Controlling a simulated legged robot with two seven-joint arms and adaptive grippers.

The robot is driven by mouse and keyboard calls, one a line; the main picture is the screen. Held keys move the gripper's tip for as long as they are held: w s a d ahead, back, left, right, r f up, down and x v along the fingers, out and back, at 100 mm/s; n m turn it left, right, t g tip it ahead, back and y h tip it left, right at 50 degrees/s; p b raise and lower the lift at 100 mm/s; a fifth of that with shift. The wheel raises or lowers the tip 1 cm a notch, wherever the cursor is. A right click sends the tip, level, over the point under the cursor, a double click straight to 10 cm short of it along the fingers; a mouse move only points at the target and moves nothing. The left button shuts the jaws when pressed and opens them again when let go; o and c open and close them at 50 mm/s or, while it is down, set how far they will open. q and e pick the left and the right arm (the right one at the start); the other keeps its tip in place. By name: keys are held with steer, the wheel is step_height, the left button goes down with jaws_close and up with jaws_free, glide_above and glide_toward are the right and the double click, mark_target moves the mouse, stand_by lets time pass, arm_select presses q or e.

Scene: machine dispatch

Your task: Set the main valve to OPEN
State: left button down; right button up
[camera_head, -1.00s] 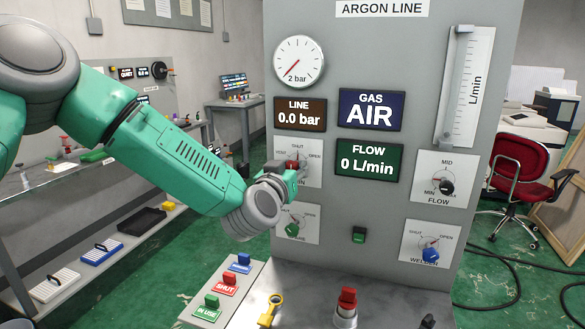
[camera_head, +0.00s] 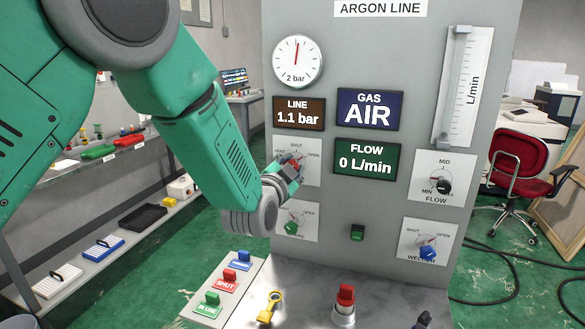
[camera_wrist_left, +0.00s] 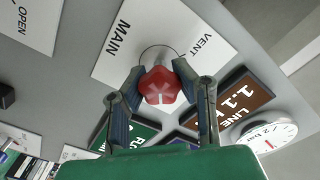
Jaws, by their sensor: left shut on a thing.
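The main valve is a red star-shaped knob (camera_wrist_left: 160,86) on a white plate (camera_head: 311,173) lettered SHUT and OPEN in the head view. In the left wrist view the plate reads MAIN and VENT. My left gripper (camera_head: 293,166) is at the knob, and in the wrist view (camera_wrist_left: 159,80) its two fingers are closed on the knob's sides. In the head view the fingers hide most of the knob, so its exact setting is unclear. The LINE display (camera_head: 299,114) reads 1.1 bar, and the dial gauge (camera_head: 298,62) needle points nearly straight up.
Below is a green knob (camera_head: 291,218) on its own plate. At right are the black FLOW knob (camera_head: 443,187) and the blue welder knob (camera_head: 428,253). The GAS display (camera_head: 370,110) reads AIR. Tags, a yellow key-like piece (camera_head: 270,306) and a red-topped button (camera_head: 346,296) sit on the ledge.

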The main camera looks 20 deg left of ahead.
arm_select(q)
steer(key=shift+s+f+m, duration=0.1)
steer(key=shift+f+m, duration=0.2)
steer(key=shift+m, duration=0.4)
steer(key=shift+f, duration=0.1)
steer(key=c, duration=1.5)
jaws_free()
steer(key=o, duration=0.3)
steer(key=shift+o, duration=0.2)
steer(key=shift+d+r, duration=0.1)
steer(key=shift+r, duration=0.1)
steer(key=shift+s, duration=0.15)
steer(key=s, duration=1.1)
steer(key=shift+s+a, duration=0.2)
steer(key=shift+s, duration=0.15)
